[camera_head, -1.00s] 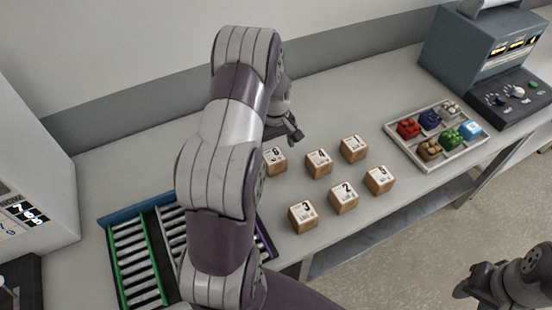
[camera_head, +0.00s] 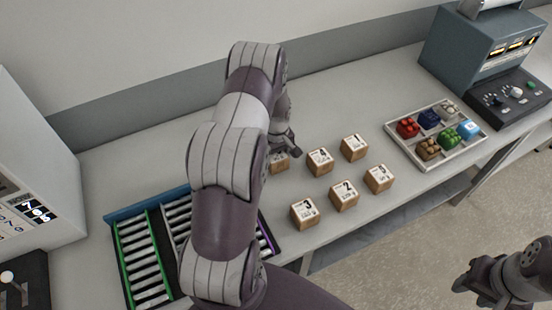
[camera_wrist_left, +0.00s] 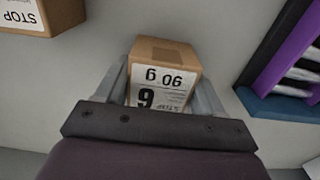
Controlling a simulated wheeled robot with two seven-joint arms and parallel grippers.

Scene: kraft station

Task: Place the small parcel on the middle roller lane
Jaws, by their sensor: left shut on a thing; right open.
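My left gripper (camera_head: 287,146) is shut on a small cardboard parcel (camera_head: 279,165) with a white label. In the left wrist view this parcel (camera_wrist_left: 162,75) sits between the two fingers, its label showing a 9 or a 6. I cannot tell whether it touches the table. The roller rack (camera_head: 150,209) is at the lower left; its green-edged lane (camera_head: 143,262) shows, and the middle lane (camera_head: 179,222) and purple-edged lane (camera_head: 266,236) are partly hidden behind my left arm. My right gripper (camera_head: 474,280) is open and empty at the lower right, beyond the table.
Several other numbered parcels stand close by, including parcel 3 (camera_head: 304,214) and parcel 2 (camera_head: 344,196). A tray of coloured pieces (camera_head: 463,154) and a grey machine (camera_head: 478,50) are at the right. A white machine (camera_head: 35,150) is at the left. The table behind the parcels is clear.

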